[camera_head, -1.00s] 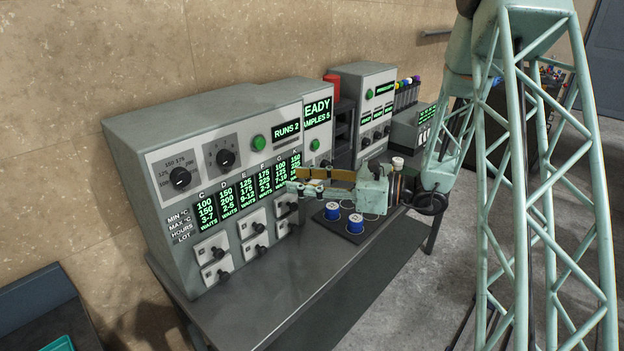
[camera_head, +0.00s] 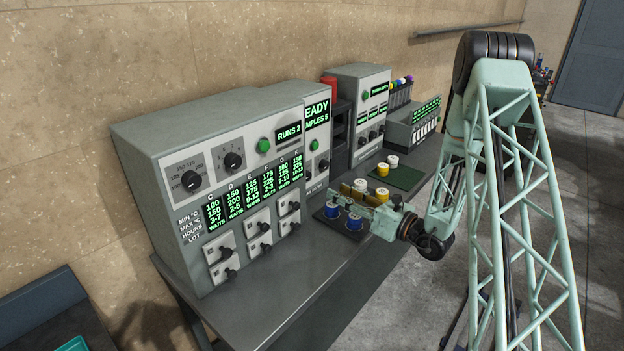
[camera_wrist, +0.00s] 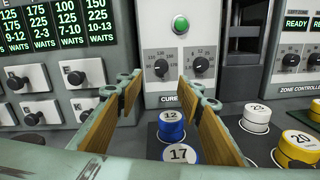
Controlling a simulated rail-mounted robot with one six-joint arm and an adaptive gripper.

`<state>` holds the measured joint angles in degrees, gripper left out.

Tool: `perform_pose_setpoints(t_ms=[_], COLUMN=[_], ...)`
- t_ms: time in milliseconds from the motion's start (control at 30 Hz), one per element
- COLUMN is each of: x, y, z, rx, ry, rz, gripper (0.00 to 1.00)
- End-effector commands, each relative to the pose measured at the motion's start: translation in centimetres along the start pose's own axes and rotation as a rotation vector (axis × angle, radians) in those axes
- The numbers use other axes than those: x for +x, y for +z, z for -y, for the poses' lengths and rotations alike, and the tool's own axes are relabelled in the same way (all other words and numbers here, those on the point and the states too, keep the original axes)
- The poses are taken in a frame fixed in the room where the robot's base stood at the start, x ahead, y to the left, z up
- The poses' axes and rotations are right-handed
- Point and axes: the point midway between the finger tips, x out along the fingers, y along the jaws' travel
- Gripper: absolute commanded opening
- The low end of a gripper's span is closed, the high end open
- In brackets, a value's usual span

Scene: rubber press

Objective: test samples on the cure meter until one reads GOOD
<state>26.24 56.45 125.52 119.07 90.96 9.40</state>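The cure meter (camera_head: 317,148) is the middle grey machine, with a green button, a "READY" and "SAMPLES 5" screen and dials. In the wrist view its front (camera_wrist: 180,80) stands just beyond my fingers. My gripper (camera_head: 345,196) is open, its tan-padded fingers pointing at the meter. In the wrist view the gripper (camera_wrist: 166,92) has nothing gripped. Blue sample 12 (camera_wrist: 171,121) and nearer blue sample 17 (camera_wrist: 181,153) show in the gap between the fingers. In the head view, two blue samples (camera_head: 332,210) (camera_head: 354,222) stand on a dark mat below the gripper.
White samples (camera_head: 392,161) and a yellow sample (camera_head: 382,170) stand further right, some on a green mat (camera_head: 408,178). A larger oven cabinet (camera_head: 220,150) with knobs stands left. The bench front (camera_head: 290,290) is clear. A zone controller (camera_head: 365,115) stands behind right.

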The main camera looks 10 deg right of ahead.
Motion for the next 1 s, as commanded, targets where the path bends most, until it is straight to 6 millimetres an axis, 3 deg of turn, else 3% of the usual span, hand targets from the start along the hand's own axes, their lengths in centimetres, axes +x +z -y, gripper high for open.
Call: perform_pose_setpoints(t_ms=[567, 1000], x=[0.2, 3.4], y=[-0.1, -0.2], z=[0.3, 0.3], rx=[0.002, 0.002], ry=[-0.007, -0.005], rz=[0.002, 0.001], gripper=[0.34, 0.34])
